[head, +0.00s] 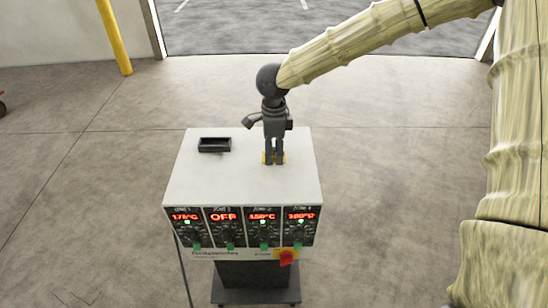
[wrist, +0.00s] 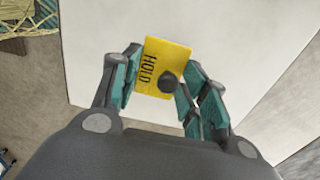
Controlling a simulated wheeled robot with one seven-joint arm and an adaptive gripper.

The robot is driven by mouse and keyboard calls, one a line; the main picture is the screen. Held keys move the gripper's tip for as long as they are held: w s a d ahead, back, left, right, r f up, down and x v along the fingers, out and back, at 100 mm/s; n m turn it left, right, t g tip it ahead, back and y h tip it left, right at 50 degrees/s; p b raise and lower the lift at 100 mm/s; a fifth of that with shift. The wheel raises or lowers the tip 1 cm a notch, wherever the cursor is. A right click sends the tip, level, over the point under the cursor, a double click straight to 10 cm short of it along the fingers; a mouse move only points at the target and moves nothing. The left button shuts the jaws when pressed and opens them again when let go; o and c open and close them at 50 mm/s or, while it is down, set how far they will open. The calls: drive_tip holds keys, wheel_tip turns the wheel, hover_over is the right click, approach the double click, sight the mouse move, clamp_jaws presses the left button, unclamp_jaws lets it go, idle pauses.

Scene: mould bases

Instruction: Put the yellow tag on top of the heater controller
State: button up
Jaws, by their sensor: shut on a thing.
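The heater controller is a white box with a flat top (head: 225,180) and a front panel of dials and red displays. My gripper (head: 273,157) points down over the right part of this top. It is shut on the yellow tag (wrist: 175,54), which reads "HOLD" and has a dark round knob on its face. In the head view, only small yellow bits of the tag (head: 267,158) show around the fingertips. The tag is at or just above the white top; I cannot tell if it touches. My fingers hide part of the tag.
A small black open tray (head: 214,145) sits on the top's back left. The front and left of the top are clear. A red and yellow switch (head: 286,257) sticks out at the lower right front. A yellow post (head: 114,38) stands far behind.

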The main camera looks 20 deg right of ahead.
sight(274, 153)
drive_tip(key=shift+f+p, duration=0.4)
drive_tip(key=shift+f, duration=1.35)
drive_tip(key=o, duration=1)
drive_tip(key=shift+f, duration=0.1)
wheel_tip(274, 153, up, 12)
drive_tip(key=shift+r+b, duration=0.15)
drive_tip(key=shift+b, duration=0.75)
